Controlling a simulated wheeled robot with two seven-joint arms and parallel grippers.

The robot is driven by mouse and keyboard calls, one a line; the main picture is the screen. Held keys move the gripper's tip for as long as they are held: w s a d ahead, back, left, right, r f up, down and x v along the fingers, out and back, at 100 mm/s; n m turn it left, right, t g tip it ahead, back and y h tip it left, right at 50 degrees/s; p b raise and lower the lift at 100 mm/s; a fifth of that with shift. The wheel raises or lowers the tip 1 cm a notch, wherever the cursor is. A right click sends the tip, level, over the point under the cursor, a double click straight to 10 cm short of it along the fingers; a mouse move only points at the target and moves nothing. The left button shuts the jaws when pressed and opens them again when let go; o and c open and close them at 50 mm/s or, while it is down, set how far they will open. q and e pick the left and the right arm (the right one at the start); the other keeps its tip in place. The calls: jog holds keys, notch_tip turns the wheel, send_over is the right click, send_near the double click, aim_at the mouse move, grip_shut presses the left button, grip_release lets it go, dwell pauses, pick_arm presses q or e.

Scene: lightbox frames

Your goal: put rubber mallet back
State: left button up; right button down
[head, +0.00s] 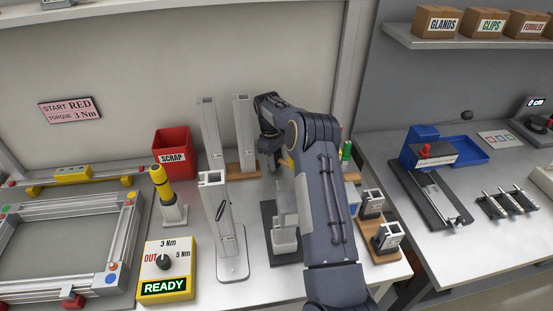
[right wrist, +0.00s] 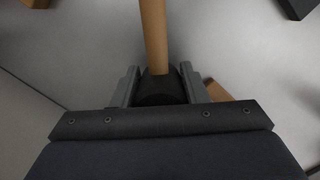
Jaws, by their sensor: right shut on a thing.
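The rubber mallet shows in the right wrist view, with a pale wooden handle (right wrist: 154,35) running away from me and a black head (right wrist: 160,90). My right gripper (right wrist: 160,80) is shut on the black head, one grey finger on each side. In the head view my right gripper (head: 269,150) is over the back middle of the bench, behind the bent grey arm. The mallet is mostly hidden there by my gripper and arm. I cannot tell its resting place in these frames. My left gripper is not in view.
Upright metal profiles (head: 218,215) stand left of my arm, near a red scrap bin (head: 172,152), a yellow tool in a stand (head: 163,187) and a torque box (head: 167,270). Wooden blocks with metal pieces (head: 386,240) are on the right. A second bench holds a blue fixture (head: 421,150).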

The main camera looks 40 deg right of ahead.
jog(key=shift+f+b, duration=0.3)
jog(key=shift+f, duration=0.2)
jog(key=c, duration=0.8)
grip_release()
jog(key=shift+o, duration=0.2)
jog(key=shift+f, duration=0.1)
jog(key=shift+r+b, duration=0.3)
jog(key=shift+r, duration=0.2)
jog(key=r, duration=0.2)
jog(key=r+b, duration=0.1)
jog(key=shift+s+a, duration=0.2)
jog(key=shift+a, duration=0.05)
jog(key=s+a+r+b, duration=0.3)
jog(key=s+a+r, duration=0.5)
jog(key=s+r, duration=0.1)
jog(key=shift+s+a, duration=0.25)
jog(key=shift+s, duration=0.4)
jog(key=shift+r, duration=0.1)
